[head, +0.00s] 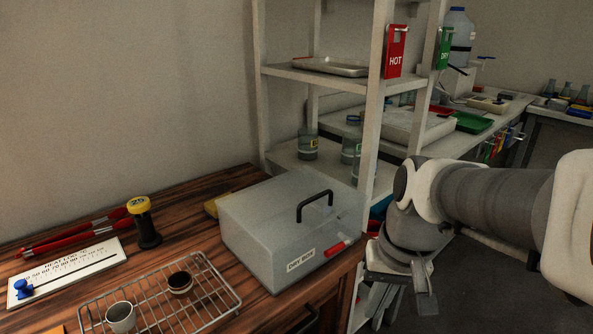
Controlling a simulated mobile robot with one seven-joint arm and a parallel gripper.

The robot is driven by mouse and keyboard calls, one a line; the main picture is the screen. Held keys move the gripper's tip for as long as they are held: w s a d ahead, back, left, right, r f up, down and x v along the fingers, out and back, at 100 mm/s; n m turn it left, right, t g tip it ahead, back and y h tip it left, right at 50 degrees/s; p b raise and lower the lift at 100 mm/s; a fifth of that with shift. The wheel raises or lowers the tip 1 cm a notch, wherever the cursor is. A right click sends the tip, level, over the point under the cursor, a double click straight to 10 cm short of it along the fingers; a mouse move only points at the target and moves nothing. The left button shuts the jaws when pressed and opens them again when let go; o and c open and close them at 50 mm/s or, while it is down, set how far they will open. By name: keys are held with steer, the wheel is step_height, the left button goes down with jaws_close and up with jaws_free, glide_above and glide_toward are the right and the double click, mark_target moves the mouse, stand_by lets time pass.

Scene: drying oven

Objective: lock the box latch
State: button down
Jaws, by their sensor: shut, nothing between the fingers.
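The box (262,229) is a pale grey, closed case with a black handle (315,204) on its lid and a white label on its front. It stands at the right end of the wooden bench. My gripper (423,296) points down to the right of the box and latch, beyond the bench's edge. It is shut and empty, apart from the latch.
A wire rack (205,318) with a white cup (120,317) and a dark-filled dish (180,282) is at the front left. A white shelf post (372,120) rises behind the box.

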steer(key=w+a+f+m+g+y+p, duration=0.1)
steer(key=a+f+m+g+y+p, duration=0.2)
steer(key=f+y, duration=0.35)
steer(key=w+a+f+m+g+y+p, duration=0.1)
steer(key=a+f+m+g+y, duration=0.1)
steer(key=f+m+y, duration=0.45)
steer(key=w+d+m+t+p, duration=0.1)
steer(key=w+d+m+t, duration=0.2)
steer(key=m+t, duration=0.6)
steer(key=w+d+f+m+t+y+p, duration=0.1)
steer(key=w+d+m+t, duration=0.2)
steer(key=m+t, duration=0.7)
steer(key=shift+w+d+f+t, duration=0.15)
steer(key=shift+w+t, duration=0.25)
steer(key=shift+t, duration=3.1)
